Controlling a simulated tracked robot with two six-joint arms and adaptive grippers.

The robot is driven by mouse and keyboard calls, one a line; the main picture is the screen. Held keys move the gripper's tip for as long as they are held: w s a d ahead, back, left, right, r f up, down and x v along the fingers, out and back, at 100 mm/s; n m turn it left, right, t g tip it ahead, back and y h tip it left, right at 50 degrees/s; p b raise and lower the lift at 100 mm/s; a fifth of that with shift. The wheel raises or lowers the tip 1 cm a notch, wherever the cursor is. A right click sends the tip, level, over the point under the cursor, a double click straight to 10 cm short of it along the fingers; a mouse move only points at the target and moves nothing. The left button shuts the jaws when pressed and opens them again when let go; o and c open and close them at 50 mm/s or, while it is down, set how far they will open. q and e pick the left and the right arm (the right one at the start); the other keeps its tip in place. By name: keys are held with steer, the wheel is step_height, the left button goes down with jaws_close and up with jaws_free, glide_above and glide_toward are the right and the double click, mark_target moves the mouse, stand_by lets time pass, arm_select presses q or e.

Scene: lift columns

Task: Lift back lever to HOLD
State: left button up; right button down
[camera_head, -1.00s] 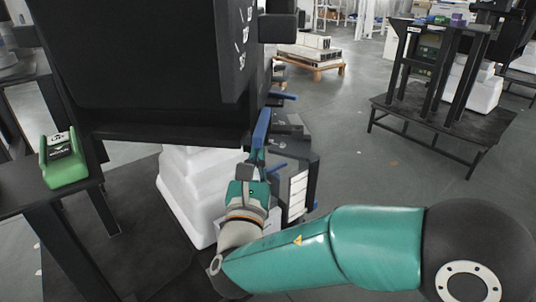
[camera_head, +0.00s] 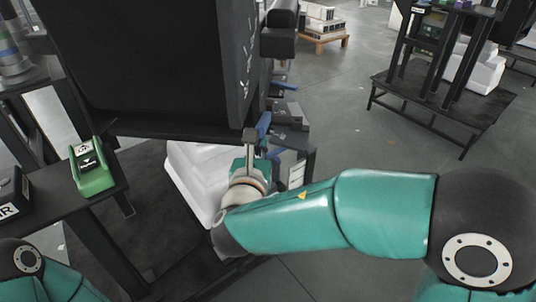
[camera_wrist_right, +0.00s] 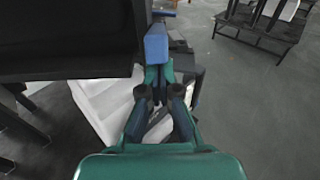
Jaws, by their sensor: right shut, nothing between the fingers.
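A blue lever (camera_head: 263,128) sticks out at the lower right edge of the large black housing. In the wrist view a blue lever end (camera_wrist_right: 156,45) is just beyond my fingertips. My right gripper (camera_head: 250,140) is beside the lever, partly hidden by its own wrist. In the wrist view my right gripper (camera_wrist_right: 158,72) has its fingers closed together with nothing between them, close to the blue end; I cannot tell if they touch. More blue levers (camera_head: 283,86) sit farther back. No HOLD mark is readable. My left gripper is out of view; only part of my left arm shows.
The black housing (camera_head: 160,70) overhangs the work area. A green box (camera_head: 91,170) sits on a dark bench at left. A dark stand (camera_head: 440,90) is at upper right, with open floor before it.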

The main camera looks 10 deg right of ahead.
steer(key=s+a+f+b, duration=0.2)
steer(key=s+a+f, duration=0.1)
steer(key=s, duration=0.7)
steer(key=shift+s+a, duration=0.3)
steer(key=shift+a, duration=0.15)
steer(key=shift+f, duration=0.2)
stand_by(0.4)
